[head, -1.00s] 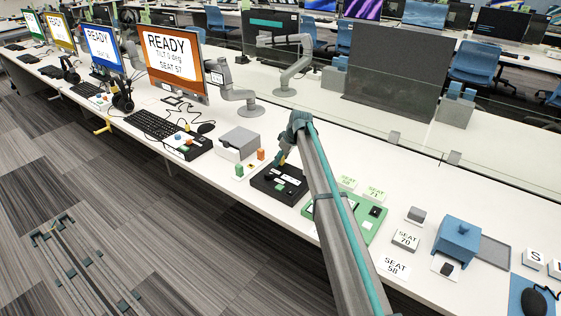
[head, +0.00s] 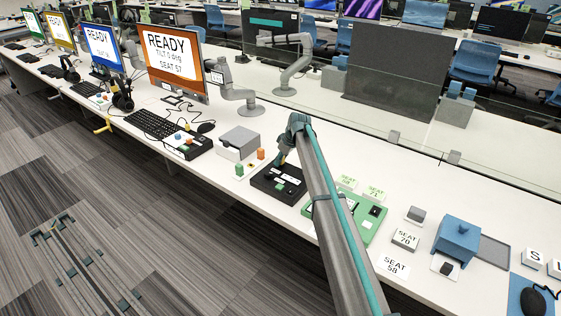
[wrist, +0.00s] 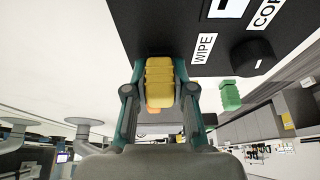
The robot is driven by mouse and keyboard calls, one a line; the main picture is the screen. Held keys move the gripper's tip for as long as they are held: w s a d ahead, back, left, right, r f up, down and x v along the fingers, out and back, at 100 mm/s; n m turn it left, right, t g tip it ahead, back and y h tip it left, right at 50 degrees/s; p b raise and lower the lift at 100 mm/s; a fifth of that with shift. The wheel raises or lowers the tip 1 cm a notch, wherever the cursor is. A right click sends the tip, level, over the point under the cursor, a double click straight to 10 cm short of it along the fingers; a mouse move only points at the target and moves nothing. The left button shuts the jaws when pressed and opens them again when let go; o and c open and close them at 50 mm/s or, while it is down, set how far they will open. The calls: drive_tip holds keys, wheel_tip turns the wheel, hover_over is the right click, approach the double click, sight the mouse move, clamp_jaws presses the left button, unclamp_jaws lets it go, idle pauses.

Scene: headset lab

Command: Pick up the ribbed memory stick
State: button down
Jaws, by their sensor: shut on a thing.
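The ribbed memory stick (wrist: 159,88) is yellow with cross ridges and sits between my fingers in the wrist view. My gripper (wrist: 160,72) is shut on it, with one finger on each side. The stick's far end meets the edge of a black box (wrist: 175,25) labelled WIPE; I cannot tell whether it touches the box or is apart from it. In the head view my gripper (head: 283,160) is just over the black box (head: 258,183), and my arm hides part of it. The stick cannot be made out clearly there.
A grey box (head: 239,139) and small green (head: 240,171) and orange (head: 261,154) pieces lie left of the black box. A green panel (head: 368,226) is to its right. A glass divider (head: 400,130) runs behind.

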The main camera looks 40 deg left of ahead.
drive_tip(key=shift+r, duration=0.2)
drive_tip(key=shift+r, duration=1.25)
drive_tip(key=s+d+r+b, duration=0.3)
drive_tip(key=s+d+r, duration=0.6)
drive_tip(key=d+r, duration=0.1)
drive_tip(key=shift+d, duration=0.4)
drive_tip(key=shift+r, duration=0.1)
